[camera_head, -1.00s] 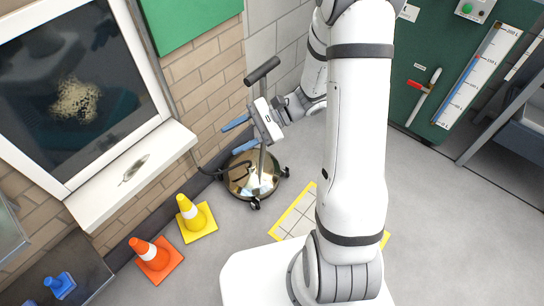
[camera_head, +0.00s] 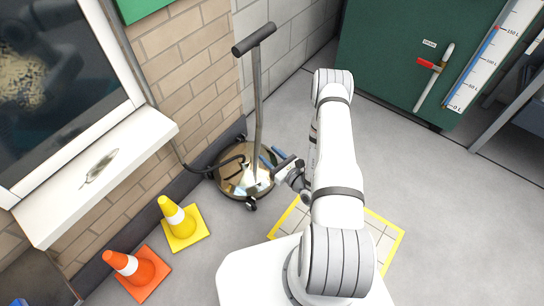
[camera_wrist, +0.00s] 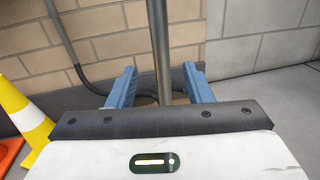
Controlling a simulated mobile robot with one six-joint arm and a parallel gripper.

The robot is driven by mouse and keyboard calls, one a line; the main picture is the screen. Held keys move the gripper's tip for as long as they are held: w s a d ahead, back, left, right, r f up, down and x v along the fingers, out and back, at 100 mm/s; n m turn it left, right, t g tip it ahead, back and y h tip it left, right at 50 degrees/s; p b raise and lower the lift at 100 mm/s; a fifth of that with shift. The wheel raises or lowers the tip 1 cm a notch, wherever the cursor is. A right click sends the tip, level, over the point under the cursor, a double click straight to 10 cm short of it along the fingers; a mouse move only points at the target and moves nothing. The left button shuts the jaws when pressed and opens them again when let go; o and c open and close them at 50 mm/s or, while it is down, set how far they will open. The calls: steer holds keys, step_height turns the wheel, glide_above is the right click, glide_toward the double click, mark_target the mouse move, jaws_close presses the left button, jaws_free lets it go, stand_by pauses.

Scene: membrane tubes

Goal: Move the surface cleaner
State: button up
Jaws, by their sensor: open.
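The surface cleaner (camera_head: 233,178) stands on the floor near the brick wall, a round brassy disc on small wheels. Its upright grey pole (camera_head: 258,95) rises to a dark crossbar handle (camera_head: 254,39). My gripper (camera_head: 268,156) is low beside the pole, with its blue fingers pointing towards it. In the wrist view the pole (camera_wrist: 160,50) stands upright between the two spread fingers of my gripper (camera_wrist: 158,84), with space on both sides. The disc is mostly hidden there.
A yellow cone (camera_head: 178,220) and an orange cone (camera_head: 135,268) stand left of the cleaner. A white window sill (camera_head: 95,180) juts out above them. A yellow-edged floor grid (camera_head: 385,240) lies to the right. A dark hose (camera_head: 188,168) runs along the wall.

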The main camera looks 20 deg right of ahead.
mark_target(257, 144)
stand_by(0.3)
steer(key=shift+b+x, duration=1.1)
steer(key=shift+x, duration=2.8)
jaws_close()
